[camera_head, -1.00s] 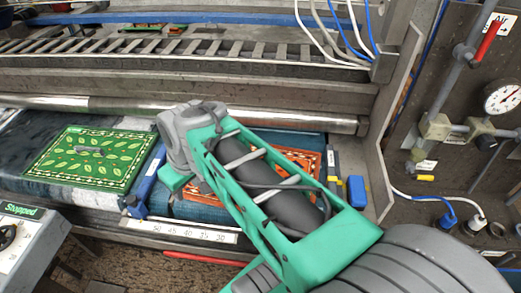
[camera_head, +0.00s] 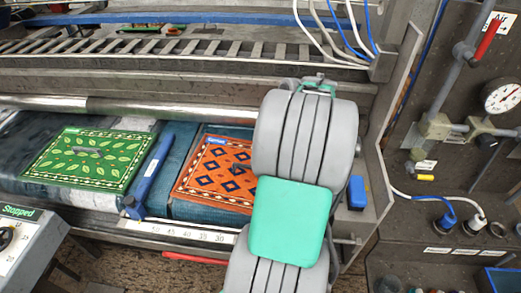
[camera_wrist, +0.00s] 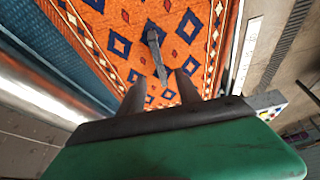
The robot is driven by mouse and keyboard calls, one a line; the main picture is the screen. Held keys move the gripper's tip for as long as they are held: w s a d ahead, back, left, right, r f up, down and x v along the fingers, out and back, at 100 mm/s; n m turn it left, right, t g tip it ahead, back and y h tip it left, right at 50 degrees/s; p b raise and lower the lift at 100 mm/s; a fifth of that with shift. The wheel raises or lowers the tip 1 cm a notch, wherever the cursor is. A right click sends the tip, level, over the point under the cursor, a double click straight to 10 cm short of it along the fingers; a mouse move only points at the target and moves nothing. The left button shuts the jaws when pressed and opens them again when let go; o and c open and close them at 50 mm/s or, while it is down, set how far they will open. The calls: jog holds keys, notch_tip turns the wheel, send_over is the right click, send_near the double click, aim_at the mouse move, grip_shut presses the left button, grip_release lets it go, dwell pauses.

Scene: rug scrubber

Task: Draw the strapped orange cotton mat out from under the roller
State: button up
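The orange mat (camera_head: 205,180) with blue diamonds lies flat on the dark blue bed, below the metal roller (camera_head: 190,112) in the head view. Its grey strap (camera_head: 237,169) shows near the mat's middle, beside my arm. In the wrist view the orange mat (camera_wrist: 112,20) fills the upper middle, and the strap (camera_wrist: 153,50) stands out from it. My gripper (camera_wrist: 159,88) is open, its two dark fingers apart over the mat. The strap's near end lies in line with the gap between the fingertips; I see no grip on it. My arm hides the mat's right part in the head view.
A green leaf-patterned mat (camera_head: 75,165) with its own strap lies to the left. A blue bar (camera_head: 150,175) lies between the mats. A numbered scale (camera_head: 185,232) runs along the front edge. A grey control box (camera_head: 30,235) reading "Stopped" stands front left; gauges and pipes stand right.

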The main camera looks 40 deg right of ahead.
jog(key=x, duration=0.6)
jog(key=shift+w+f+p, duration=0.1)
jog(key=shift+f+p, duration=0.2)
jog(key=shift+p, duration=0.1)
jog(key=shift+c, duration=0.2)
grip_shut()
dwell(0.8)
